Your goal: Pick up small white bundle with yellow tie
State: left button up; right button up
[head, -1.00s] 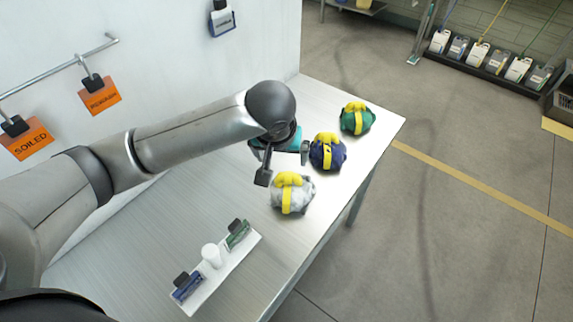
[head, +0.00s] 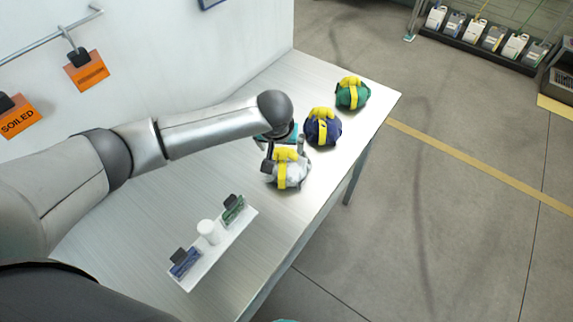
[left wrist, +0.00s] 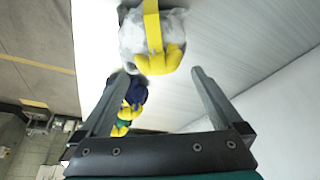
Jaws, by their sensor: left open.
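The small white bundle with a yellow tie (head: 297,175) sits on the metal table, nearest of three bundles. It fills the top middle of the left wrist view (left wrist: 133,38), beyond the fingertips. My left gripper (head: 284,154) is open at the far side of the white bundle, its fingers partly hidden by the arm and the bundle. In the left wrist view the gripper (left wrist: 158,74) has its fingers wide apart with nothing held between them. I cannot tell whether a finger touches the bundle. My right gripper is not in view.
A blue bundle (head: 315,133) and a green bundle (head: 347,97) with yellow ties stand farther along the table (head: 130,215). A white tray (head: 217,250) with a white cup and two tags lies nearer. Orange tags hang on the wall at left.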

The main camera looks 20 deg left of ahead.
aim_at(283, 152)
pick_arm(q)
jog(key=shift+b+x, duration=0.3)
jog(key=shift+x, duration=1.55)
jog(key=shift+d, duration=0.2)
grip_shut()
